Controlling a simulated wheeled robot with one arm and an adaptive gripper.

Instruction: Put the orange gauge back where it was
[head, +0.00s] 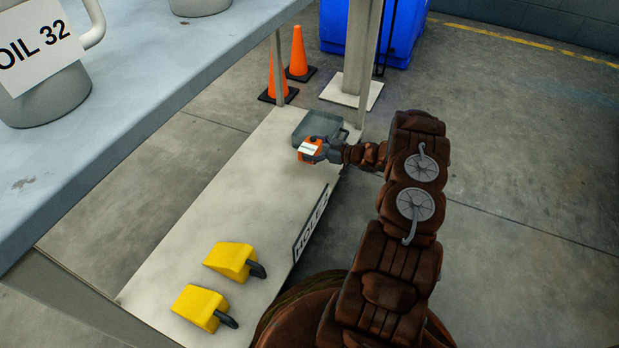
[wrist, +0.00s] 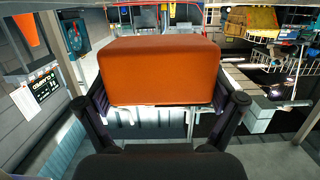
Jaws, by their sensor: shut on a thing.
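The orange gauge (head: 310,149) is an orange block with a white label on it, near the far end of the lower shelf in the head view. My gripper (head: 325,150) is shut on it. In the wrist view the orange gauge (wrist: 158,70) fills the upper middle, between the two dark fingers of my gripper (wrist: 165,112). A grey case or tray (head: 318,127) lies on the shelf just behind the gauge. I cannot tell whether the gauge touches the shelf or the grey case.
Two yellow wedge-shaped blocks with dark handles, one farther (head: 231,261) and one nearer (head: 200,306), lie at the near end of the shelf (head: 215,200). The shelf's middle is clear. An upper shelf (head: 170,70) overhangs on the left. A post (head: 360,50) and orange cones (head: 299,55) stand beyond.

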